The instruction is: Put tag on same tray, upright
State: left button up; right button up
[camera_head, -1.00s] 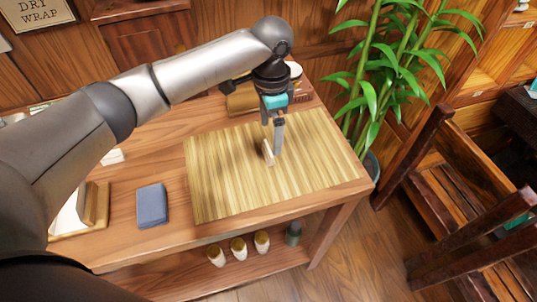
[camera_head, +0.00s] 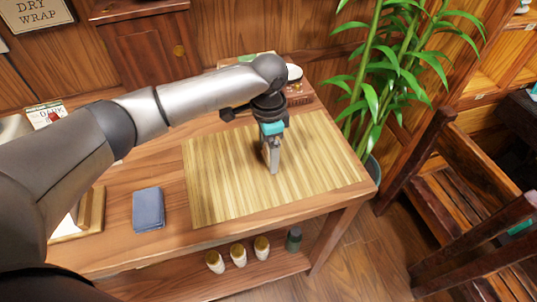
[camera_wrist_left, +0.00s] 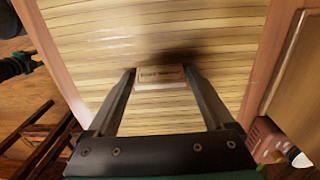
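The small pale wooden tag (camera_wrist_left: 160,77) with faint lettering is on the striped bamboo mat, between my left gripper's fingers in the left wrist view. In the head view my left gripper (camera_head: 273,168) points down over the middle of the mat (camera_head: 215,190) and largely hides the tag. Its fingers look spread, one at each end of the tag; any gap is very small, and contact is unclear. A wooden tray (camera_head: 75,235) holding pale paper and a brown upright piece sits at the left, partly behind my arm. A dark part with teal at the wrist view's left edge may be my right gripper (camera_wrist_left: 32,64).
A folded blue-grey cloth (camera_head: 148,209) lies between the tray and the mat. A reddish-brown box (camera_head: 300,92) stands at the back right. A leafy plant (camera_head: 395,85) rises beyond the table's right edge. Several small jars (camera_head: 239,256) stand on the lower shelf.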

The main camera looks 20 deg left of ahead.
aim_at(268, 151)
pick_arm(q)
jog(key=c, duration=1.1)
notch_tip(268, 151, up, 20)
jog(key=p, duration=0.5)
jog(key=shift+c, duration=0.2)
jog(key=s+a+f+n+b, duration=0.1)
jog(key=s+a+f+n, duration=0.1)
jog(key=s+n, duration=0.8)
jog(key=shift+s+a+f+n+b, duration=0.2)
jog(key=shift+s+n+b, duration=0.2)
jog(key=shift+n, duration=0.2)
